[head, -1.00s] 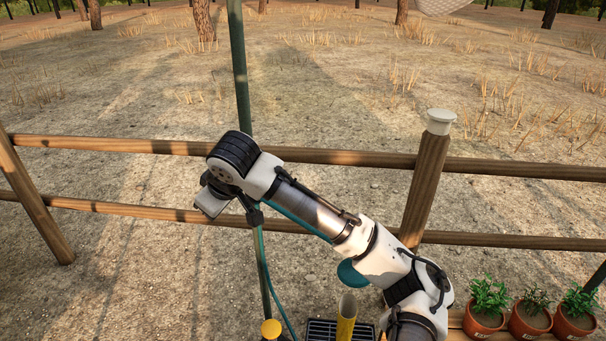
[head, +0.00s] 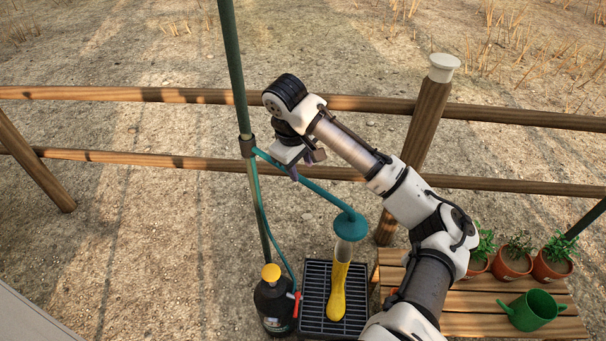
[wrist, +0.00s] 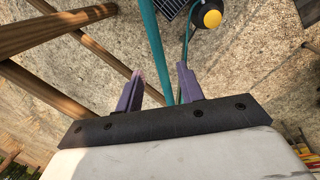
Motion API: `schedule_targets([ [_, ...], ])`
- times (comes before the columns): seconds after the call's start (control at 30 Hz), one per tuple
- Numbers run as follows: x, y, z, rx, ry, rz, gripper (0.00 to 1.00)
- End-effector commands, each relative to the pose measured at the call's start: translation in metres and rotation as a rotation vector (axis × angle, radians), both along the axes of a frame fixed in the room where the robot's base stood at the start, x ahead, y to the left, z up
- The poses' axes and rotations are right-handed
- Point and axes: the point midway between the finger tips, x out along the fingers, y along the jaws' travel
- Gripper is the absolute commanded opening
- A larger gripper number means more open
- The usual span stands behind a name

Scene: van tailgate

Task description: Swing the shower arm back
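The teal shower arm (head: 315,190) runs from a clamp (head: 248,146) on the green pole (head: 236,75) to the round teal shower head (head: 350,225) at its right end. My gripper (head: 305,166) is over the shower arm, between clamp and head. In the wrist view, its two purple fingers (wrist: 158,85) are apart, with a teal tube (wrist: 157,45) passing between them, nearer the right finger. I cannot tell whether they touch it.
A wooden rail fence (head: 130,93) with a capped post (head: 425,125) stands behind. A black sprayer bottle with a yellow cap (head: 271,273) stands by the pole. A wooden bench (head: 450,318) at right holds several potted plants (head: 511,260) and a green watering can (head: 532,310).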

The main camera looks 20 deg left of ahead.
Motion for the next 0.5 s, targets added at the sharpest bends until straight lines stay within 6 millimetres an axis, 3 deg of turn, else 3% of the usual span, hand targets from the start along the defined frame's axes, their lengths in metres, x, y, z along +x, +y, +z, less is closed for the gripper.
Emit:
schedule_targets([
  [0.2,0.007,-0.003,-0.032,-0.002,0.001,-0.003,0.38],
  [0.5,0.009,-0.003,-0.044,0.0,-0.002,-0.001,0.38],
])
